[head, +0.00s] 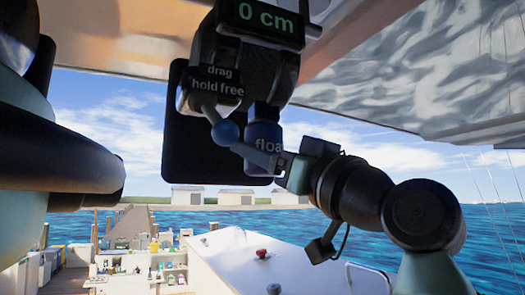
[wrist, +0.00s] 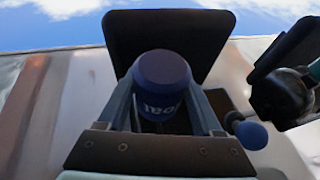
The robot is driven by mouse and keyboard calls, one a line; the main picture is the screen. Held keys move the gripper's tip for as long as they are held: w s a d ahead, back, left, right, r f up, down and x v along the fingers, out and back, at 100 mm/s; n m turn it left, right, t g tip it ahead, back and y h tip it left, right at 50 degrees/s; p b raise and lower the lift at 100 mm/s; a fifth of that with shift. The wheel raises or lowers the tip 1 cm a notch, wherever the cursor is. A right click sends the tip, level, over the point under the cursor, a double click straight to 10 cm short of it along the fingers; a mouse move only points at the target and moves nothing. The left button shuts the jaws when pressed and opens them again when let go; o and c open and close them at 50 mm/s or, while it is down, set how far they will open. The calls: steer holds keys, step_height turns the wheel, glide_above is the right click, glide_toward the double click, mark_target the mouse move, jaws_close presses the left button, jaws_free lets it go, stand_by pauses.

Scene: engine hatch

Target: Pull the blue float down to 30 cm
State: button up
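The blue float (head: 263,138), a short dark blue cylinder lettered "floa", hangs under a dark grey unit (head: 262,72) overhead. The green display (head: 268,20) on the unit reads 0 cm. My gripper (head: 258,158) reaches the float's lower part from the right. In the wrist view my gripper (wrist: 163,90) has one finger on each side of the float (wrist: 163,82), with no clear gap, so it looks shut on it. A blue ball knob (head: 225,132) ends a grey lever below a "drag / hold free" label (head: 217,81); the knob also shows in the wrist view (wrist: 251,135).
A dark panel (head: 190,150) stands behind the float. The raised hatch underside (head: 430,70) spans the top. Below are a white deck surface (head: 310,262) with small items, a cluttered bench (head: 170,272) and water. Open air lies under the float.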

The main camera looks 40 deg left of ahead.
jaws_close()
step_height(320, 180, down, 30)
steer(key=b, duration=2.5)
steer(key=o, duration=0.7)
jaws_free()
steer(key=shift+c, duration=0.2)
steer(key=b+v, duration=0.4)
steer(key=v, duration=0.9)
steer(key=shift+b, duration=0.4)
